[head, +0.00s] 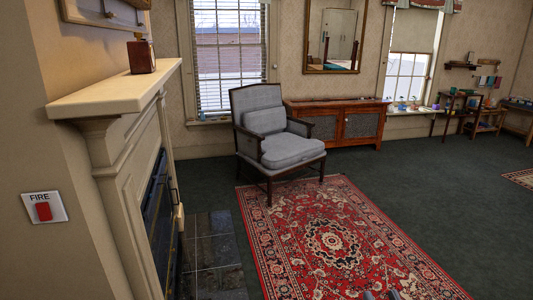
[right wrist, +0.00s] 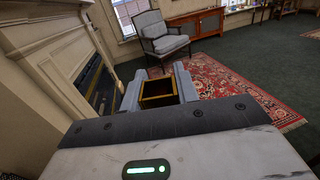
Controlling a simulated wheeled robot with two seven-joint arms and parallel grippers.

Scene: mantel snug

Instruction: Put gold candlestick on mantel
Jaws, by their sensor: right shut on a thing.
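My right gripper (right wrist: 159,90) shows in the right wrist view with its two grey fingers shut on the gold candlestick (right wrist: 158,101). I see a square gold rim with a dark hollow between the fingers; the rest of it is hidden. In the head view only the tips of my right gripper (head: 381,295) show at the bottom edge, over the rug, and the candlestick is not seen there. The cream mantel (head: 110,96) is at the left of the head view, well apart from this gripper. It also shows at the upper left of the right wrist view (right wrist: 45,20). My left gripper is not in view.
A dark red box (head: 141,57) stands on the mantel's far part; the near part is bare. A fireplace (head: 158,222) is below. A grey armchair (head: 270,130) stands beyond the red rug (head: 330,240). A wooden cabinet (head: 335,122) is behind it. Dark floor is free at right.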

